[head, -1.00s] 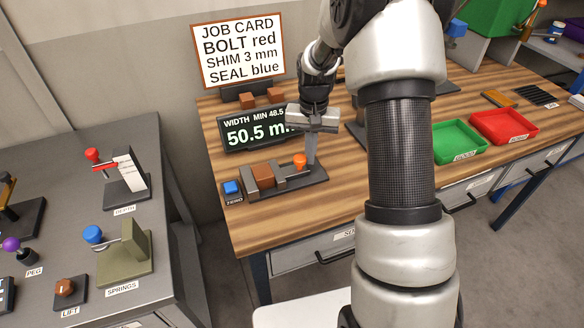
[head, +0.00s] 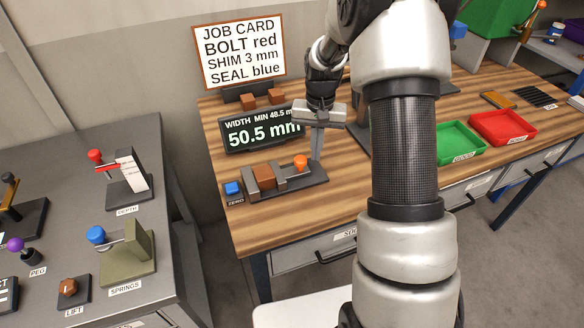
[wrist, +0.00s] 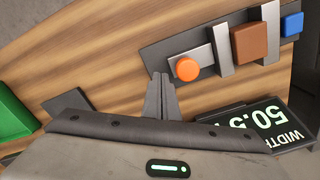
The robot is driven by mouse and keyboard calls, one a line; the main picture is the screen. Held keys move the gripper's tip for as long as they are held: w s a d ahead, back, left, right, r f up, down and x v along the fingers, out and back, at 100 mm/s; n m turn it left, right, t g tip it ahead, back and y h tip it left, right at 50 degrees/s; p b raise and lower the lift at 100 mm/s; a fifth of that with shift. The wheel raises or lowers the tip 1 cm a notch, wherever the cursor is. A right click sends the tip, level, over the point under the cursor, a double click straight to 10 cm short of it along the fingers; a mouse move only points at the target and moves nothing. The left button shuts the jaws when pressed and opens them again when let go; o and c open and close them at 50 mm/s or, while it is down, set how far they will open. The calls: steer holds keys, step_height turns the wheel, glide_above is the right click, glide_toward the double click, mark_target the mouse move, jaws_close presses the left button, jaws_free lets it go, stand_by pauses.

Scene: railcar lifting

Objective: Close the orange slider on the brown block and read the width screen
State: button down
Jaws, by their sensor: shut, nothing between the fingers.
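The width gauge (head: 312,180) stands on the wooden bench, with a brown block (head: 265,175) between its two grey jaws. The jaws appear to touch the block or sit very close to it. The orange knob (head: 300,161) of the slider is at the gauge's right end; it also shows in the wrist view (wrist: 187,68). The width screen (head: 262,131) reads 50.5 mm, with MIN 48.5 above. My gripper (head: 316,157) is shut and empty, just right of the orange knob and apart from it.
A blue ZERO button (head: 232,187) sits left of the gauge. Green (head: 459,143) and red (head: 503,127) trays stand to the right. The bench front before the gauge is clear.

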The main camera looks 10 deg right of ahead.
step_height(320, 180, up, 6)
steer(key=p, duration=0.4)
steer(key=shift+r, duration=0.25)
steer(key=shift+d, duration=0.1)
steer(key=s+a+r+n+t, duration=0.1)
steer(key=s+a+r, duration=0.1)
steer(key=s+r, duration=0.55)
steer(key=s+a+r+n+t, duration=0.15)
steer(key=s+r, duration=0.25)
steer(key=r, duration=0.6)
steer(key=s+a+r+n+t, duration=0.1)
steer(key=s+a, duration=0.1)
steer(key=s, duration=0.5)
steer(key=s+a+r+n+t, duration=0.1)
steer(key=s+r+t, duration=0.1)
steer(key=s, duration=0.6)
steer(key=shift+a, duration=0.35)
